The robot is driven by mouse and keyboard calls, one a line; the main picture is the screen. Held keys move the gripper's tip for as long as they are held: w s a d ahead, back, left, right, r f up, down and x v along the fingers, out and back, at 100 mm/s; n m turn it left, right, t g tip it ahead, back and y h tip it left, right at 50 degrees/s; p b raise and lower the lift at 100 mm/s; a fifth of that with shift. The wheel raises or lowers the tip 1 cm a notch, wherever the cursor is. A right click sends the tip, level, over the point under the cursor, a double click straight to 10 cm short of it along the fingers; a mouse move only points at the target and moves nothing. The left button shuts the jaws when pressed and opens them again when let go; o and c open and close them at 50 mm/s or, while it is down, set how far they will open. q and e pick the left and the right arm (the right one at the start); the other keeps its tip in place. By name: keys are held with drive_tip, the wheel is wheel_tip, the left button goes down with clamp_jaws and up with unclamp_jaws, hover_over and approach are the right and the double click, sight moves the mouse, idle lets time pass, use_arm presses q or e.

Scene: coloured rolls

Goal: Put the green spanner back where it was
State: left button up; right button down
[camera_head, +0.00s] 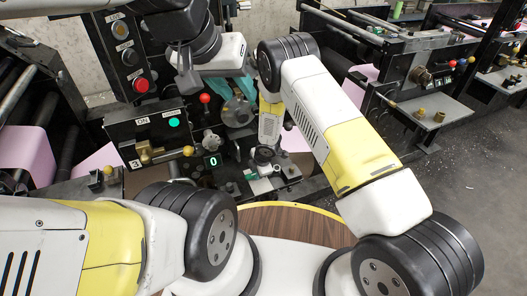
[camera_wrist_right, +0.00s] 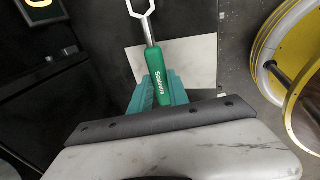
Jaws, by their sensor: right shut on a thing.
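The green spanner (camera_wrist_right: 160,75) shows in the right wrist view, with a green handle with white lettering and a silver head that runs out past the top edge. My right gripper (camera_wrist_right: 158,92) is shut on its handle with teal fingers on both sides. Behind the spanner is a pale square plate (camera_wrist_right: 200,62); I cannot tell whether they touch. In the head view my right gripper (camera_head: 262,172) is low among the machine parts and mostly hidden by its wrist. My left gripper (camera_head: 240,86) is higher, its teal fingers partly seen in front of the machine; their opening is unclear.
A control panel with a red button (camera_head: 141,85) stands at the upper left. A black box with a green light (camera_head: 174,122) and brass fittings is below it. A round wooden table (camera_head: 290,222) is in front.

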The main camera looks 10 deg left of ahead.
drive_tip(key=shift+f, duration=0.6)
drive_tip(key=c, duration=1.2)
unclamp_jaws()
drive_tip(key=shift+o, duration=0.2)
drive_tip(key=shift+s+d+f, duration=0.1)
drive_tip(key=v, duration=0.8)
